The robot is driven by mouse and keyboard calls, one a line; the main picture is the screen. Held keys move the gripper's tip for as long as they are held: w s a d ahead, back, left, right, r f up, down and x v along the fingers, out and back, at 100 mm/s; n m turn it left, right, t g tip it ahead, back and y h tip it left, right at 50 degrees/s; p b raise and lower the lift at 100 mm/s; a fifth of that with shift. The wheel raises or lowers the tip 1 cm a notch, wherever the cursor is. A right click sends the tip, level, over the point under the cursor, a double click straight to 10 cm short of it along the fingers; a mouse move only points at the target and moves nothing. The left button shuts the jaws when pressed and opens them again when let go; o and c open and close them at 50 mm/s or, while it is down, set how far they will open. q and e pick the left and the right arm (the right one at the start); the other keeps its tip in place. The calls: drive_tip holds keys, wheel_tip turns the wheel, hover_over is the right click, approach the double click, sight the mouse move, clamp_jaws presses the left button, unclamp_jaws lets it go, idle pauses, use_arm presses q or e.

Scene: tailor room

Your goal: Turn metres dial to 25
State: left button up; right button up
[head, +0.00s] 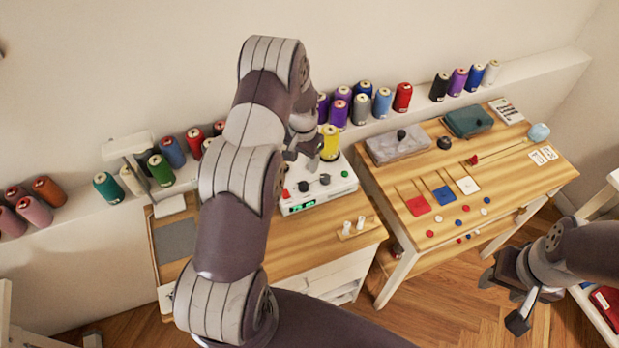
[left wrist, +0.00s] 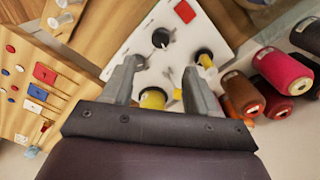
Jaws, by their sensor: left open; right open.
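A white machine (head: 318,190) stands on the left wooden table, with a green lit display (head: 300,208) on its front. Its top carries black dials (head: 325,179), one of which shows in the left wrist view (left wrist: 160,38), near a red button (left wrist: 184,11). I cannot read which dial is for metres or its setting. My left gripper (head: 303,150) is open above the back of the machine, by a yellow spool (head: 330,143). In the left wrist view its open fingers (left wrist: 161,72) point at the white panel, apart from the dial. My right gripper (head: 502,300) is open and empty at the lower right.
Several thread spools (head: 382,103) line the ledge behind. The right table (head: 400,240) holds coloured squares, buttons and folded cloth (head: 400,146). My left arm hides part of the left table.

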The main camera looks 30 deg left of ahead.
use_arm(q)
drive_tip(key=p, duration=0.2)
hover_over(304, 184)
drive_tip(key=f, duration=0.4)
drive_tip(key=shift+d+f, duration=0.2)
drive_tip(key=shift+d, duration=0.1)
drive_tip(key=f, duration=0.3)
drive_tip(key=a+f+p, duration=0.1)
drive_tip(key=f, duration=0.1)
drive_tip(key=shift+s+f, duration=0.1)
drive_tip(key=shift+s, duration=0.05)
drive_tip(key=shift+d+f, duration=0.1)
drive_tip(key=shift+f, duration=0.25)
drive_tip(key=shift+d+f, duration=0.2)
drive_tip(key=shift+a, duration=0.1)
drive_tip(key=c, duration=1)
drive_tip(key=shift+c, duration=0.2)
